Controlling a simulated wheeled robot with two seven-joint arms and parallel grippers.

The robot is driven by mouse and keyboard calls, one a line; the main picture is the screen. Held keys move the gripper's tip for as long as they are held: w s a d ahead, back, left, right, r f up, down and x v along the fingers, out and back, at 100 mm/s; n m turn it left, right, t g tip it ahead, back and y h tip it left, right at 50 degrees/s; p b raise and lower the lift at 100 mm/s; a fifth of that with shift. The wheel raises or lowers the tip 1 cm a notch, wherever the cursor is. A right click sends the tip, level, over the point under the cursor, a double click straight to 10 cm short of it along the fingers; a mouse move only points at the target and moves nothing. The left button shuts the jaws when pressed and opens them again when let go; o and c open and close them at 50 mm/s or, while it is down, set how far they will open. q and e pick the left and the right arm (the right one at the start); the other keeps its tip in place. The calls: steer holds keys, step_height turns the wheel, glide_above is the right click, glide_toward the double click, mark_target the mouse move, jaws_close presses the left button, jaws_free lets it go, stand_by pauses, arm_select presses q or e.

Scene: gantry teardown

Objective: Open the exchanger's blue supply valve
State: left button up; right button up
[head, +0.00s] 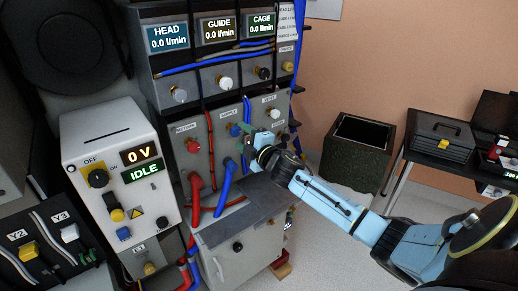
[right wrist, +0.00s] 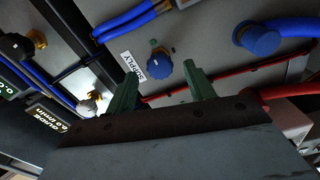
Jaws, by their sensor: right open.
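The blue supply valve knob (head: 234,130) is on the grey exchanger panel, in the column with the supply label. In the right wrist view the blue knob (right wrist: 159,68) sits beside the white SUPPLY label (right wrist: 131,62). My right gripper (head: 247,136) is at the panel, just right of the knob in the head view. In the right wrist view its green fingers (right wrist: 163,76) are open, and the knob shows between and beyond their tips. I see no contact, and the exact gap is unclear. My left gripper is not in view.
A blue hose coupling (right wrist: 260,38) is close to the knob. Red hoses (head: 196,190) and a red knob (head: 193,145) are left on the panel. A white power box (head: 110,170) reads 0 V, IDLE. Flow displays above, including GUIDE (head: 216,31), read 0.0 l/min.

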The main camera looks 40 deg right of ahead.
steer(key=s, duration=0.9)
steer(key=shift+a, duration=0.1)
